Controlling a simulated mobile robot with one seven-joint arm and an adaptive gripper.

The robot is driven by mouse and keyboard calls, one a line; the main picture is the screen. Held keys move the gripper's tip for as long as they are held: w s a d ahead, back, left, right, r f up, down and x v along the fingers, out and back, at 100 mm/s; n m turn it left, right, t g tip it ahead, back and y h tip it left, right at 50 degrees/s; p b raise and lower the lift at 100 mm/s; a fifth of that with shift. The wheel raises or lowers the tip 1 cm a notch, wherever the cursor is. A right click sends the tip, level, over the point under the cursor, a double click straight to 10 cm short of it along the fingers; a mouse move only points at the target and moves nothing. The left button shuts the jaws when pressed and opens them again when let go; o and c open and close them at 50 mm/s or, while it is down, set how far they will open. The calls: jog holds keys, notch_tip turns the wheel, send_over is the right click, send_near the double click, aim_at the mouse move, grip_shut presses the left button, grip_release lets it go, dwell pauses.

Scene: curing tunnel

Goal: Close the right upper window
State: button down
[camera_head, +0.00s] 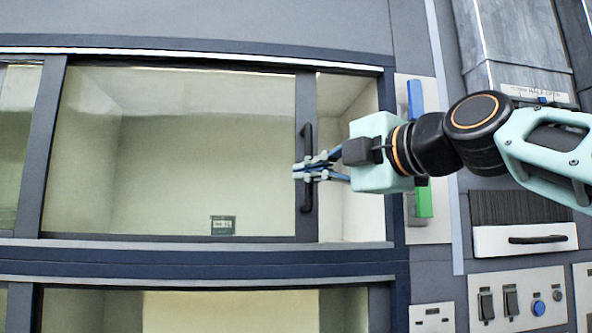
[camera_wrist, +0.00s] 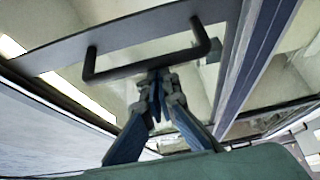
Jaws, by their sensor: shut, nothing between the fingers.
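The right upper window (camera_head: 180,150) is a sliding glass pane in a grey frame. A gap of open interior shows between its right stile and the right jamb, so it stands partly open. A black vertical bar handle (camera_head: 306,140) is on the right stile; it also shows in the wrist view (camera_wrist: 140,66). My gripper (camera_head: 301,171) comes from the right, with its blue fingers shut and empty at the handle's middle, overlapping it in the picture. In the wrist view the fingertips (camera_wrist: 160,76) are close to the bar; I cannot tell whether they touch it.
A lower window (camera_head: 230,310) lies below a dark sill. To the right are a panel with blue (camera_head: 415,100) and green (camera_head: 424,200) parts, a drawer with a black handle (camera_head: 537,239) and a switch panel (camera_head: 517,300). My arm crosses in front of this side.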

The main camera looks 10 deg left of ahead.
jog(key=w+d+p, duration=0.3)
jog(key=d, duration=1.1)
jog(key=shift+w+d, duration=0.15)
jog(key=shift+w, duration=0.2)
jog(key=s+d+b, duration=0.3)
jog(key=s+b, duration=0.1)
jog(key=s, duration=0.5)
jog(key=shift+b, duration=0.4)
